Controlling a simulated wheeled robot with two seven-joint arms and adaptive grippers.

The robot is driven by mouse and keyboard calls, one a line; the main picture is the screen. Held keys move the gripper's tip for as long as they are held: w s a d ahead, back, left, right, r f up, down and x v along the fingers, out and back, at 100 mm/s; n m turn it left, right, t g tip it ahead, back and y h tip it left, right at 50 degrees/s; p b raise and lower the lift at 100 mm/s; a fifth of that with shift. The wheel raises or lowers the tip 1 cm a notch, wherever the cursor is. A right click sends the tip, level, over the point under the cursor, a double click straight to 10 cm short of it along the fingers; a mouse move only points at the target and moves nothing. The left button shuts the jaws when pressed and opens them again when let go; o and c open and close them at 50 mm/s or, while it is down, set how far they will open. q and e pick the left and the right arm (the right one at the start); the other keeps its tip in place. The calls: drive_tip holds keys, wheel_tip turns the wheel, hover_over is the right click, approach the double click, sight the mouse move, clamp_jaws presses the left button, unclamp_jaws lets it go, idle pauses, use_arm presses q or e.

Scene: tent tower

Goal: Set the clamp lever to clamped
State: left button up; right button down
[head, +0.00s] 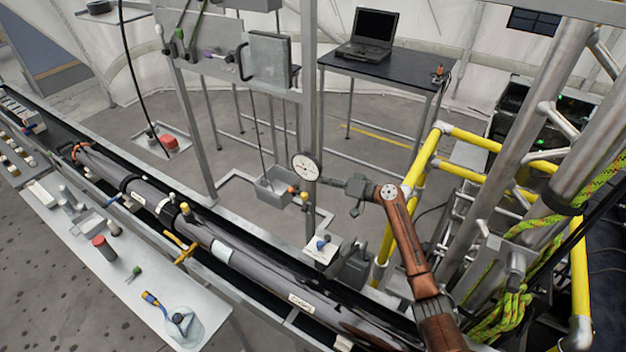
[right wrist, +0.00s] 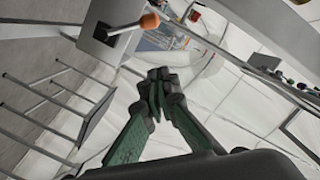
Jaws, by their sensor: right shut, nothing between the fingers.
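My right gripper (head: 330,182) is shut and empty, reaching left in the middle of the head view. In the right wrist view its green-grey fingers (right wrist: 158,78) meet at their tips. It is just right of a round white dial (head: 305,167) on an upright post. Below the dial is a small orange knob (head: 304,196). A yellow handle (head: 185,254) sits beside the long dark tube. I cannot tell which is the clamp lever. My left gripper is not in view.
The long dark tube (head: 240,262) lies in a rail across the front. A grey bin (head: 272,190) and a white box with a blue-handled lever (head: 322,243) stand near the post. Yellow railing (head: 415,165) and metal posts crowd the right. A laptop (head: 368,33) is at the back.

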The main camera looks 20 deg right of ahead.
drive_tip(key=p, duration=0.2)
hover_over(295, 191)
drive_tip(key=w+d, duration=0.2)
drive_tip(key=shift+f, duration=0.2)
drive_tip(key=s+f+p, duration=0.1)
drive_tip(key=s+a+f, duration=0.1)
drive_tip(key=shift+s+a+f+p, duration=0.1)
drive_tip(key=shift+s+f+p, duration=0.15)
drive_tip(key=shift+f+p, duration=0.1)
